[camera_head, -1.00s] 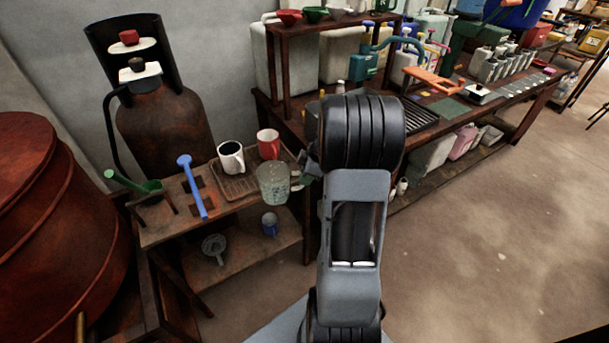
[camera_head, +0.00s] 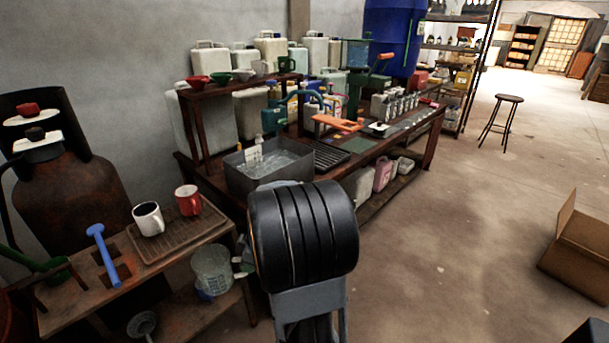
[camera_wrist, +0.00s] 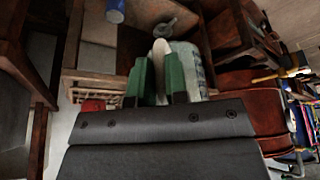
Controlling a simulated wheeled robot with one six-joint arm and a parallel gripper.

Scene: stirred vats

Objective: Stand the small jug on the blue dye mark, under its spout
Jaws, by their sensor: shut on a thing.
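The small jug (camera_head: 212,268) is a clear, marked vessel. It is held roughly upright at the right edge of the small wooden stand. My gripper (camera_head: 242,264), with green fingers, is shut on its pale handle; my arm partly hides it in the head view. In the wrist view my gripper (camera_wrist: 160,80) closes on the handle, with the jug (camera_wrist: 190,65) just right of the fingers. A blue curved spout (camera_head: 300,96) stands over the long bench. I cannot make out the blue dye mark clearly.
A long bench (camera_head: 385,146) carries a water-filled grey basin (camera_head: 232,178), a dark drain rack (camera_head: 328,156) and an orange lever (camera_head: 338,122). White (camera_head: 149,219) and red mugs (camera_head: 188,200) stand on the small stand's tray. A box (camera_head: 582,240) lies at right; the floor between is clear.

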